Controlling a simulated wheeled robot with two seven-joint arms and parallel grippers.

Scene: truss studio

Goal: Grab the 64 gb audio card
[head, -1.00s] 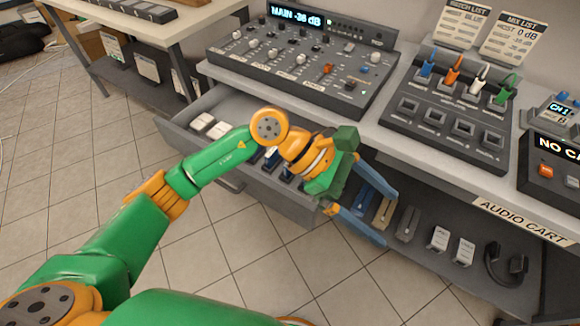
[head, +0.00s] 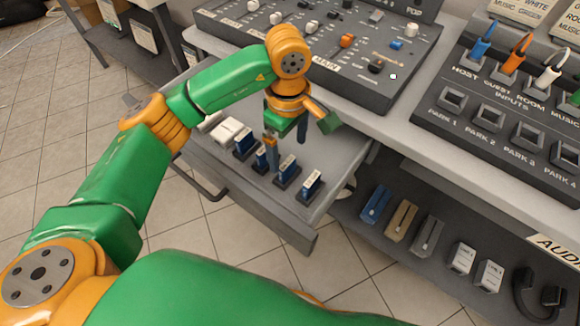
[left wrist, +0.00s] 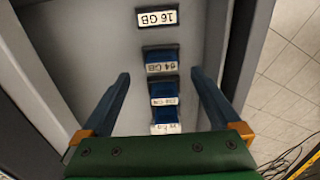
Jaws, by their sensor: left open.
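The 64 GB audio card (left wrist: 161,66) is blue with a white label, read upside down in the left wrist view. It stands in a row in the open drawer; in the head view it seems to be the third card from the left (head: 287,168). My left gripper (left wrist: 159,75) is open and empty, pointing down above the row. In the left wrist view its fingers lie on either side of the 64 GB card's line, apart from it. In the head view the left gripper (head: 286,138) hangs over the drawer. My right gripper is not in view.
A 16 GB card (left wrist: 156,18) stands beyond the 64 GB one, and two blue cards (left wrist: 164,94) stand nearer my palm. The drawer (head: 275,222) has pale blocks (head: 228,130) at its left. The mixer (head: 330,50) and the counter edge lie behind; a lower shelf holds adapters (head: 402,216).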

